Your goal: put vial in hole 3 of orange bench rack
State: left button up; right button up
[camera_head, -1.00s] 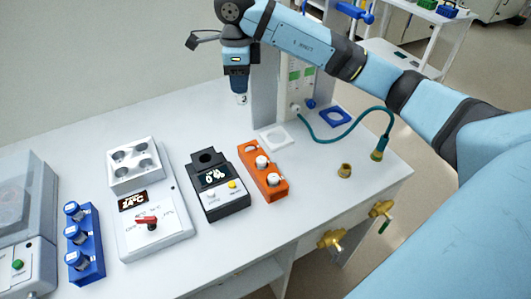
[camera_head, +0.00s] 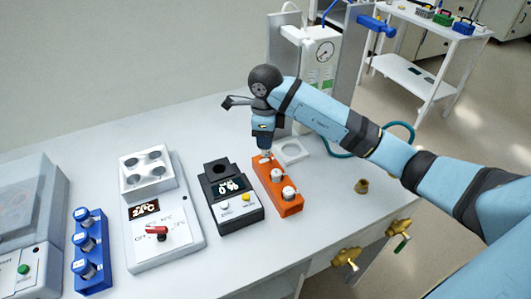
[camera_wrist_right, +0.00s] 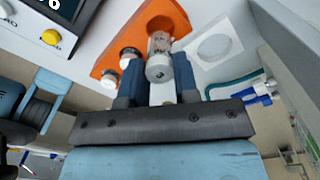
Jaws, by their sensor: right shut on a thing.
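The orange bench rack (camera_head: 291,208) stands on the bench; it also shows in the wrist view (camera_wrist_right: 150,14). Two white-capped vials (camera_head: 277,175) (camera_head: 288,193) sit in its middle and near holes. My right gripper (camera_head: 265,151) points down over the rack's far end, at its remaining hole. In the wrist view its blue fingers (camera_wrist_right: 159,82) are shut on a clear vial with a whitish cap (camera_wrist_right: 158,68). The vial's glass end is at the rack; I cannot tell how deep it sits in the hole. My left gripper is not in view.
A black device (camera_head: 237,212) with a display stands just left of the rack. Further left are a white heater unit (camera_head: 150,240) and a blue rack (camera_head: 93,279) with capped vials. A white square holder (camera_head: 292,151) lies right behind the orange rack. A brass fitting (camera_head: 361,186) stands at right.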

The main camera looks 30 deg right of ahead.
aim_at(265, 154)
notch_tip(265, 154, down, 6)
jog(key=shift+r, duration=0.2)
jog(key=shift+f, duration=0.1)
jog(key=shift+f, duration=0.1)
jog(key=shift+f, duration=0.15)
jog(key=o, duration=1)
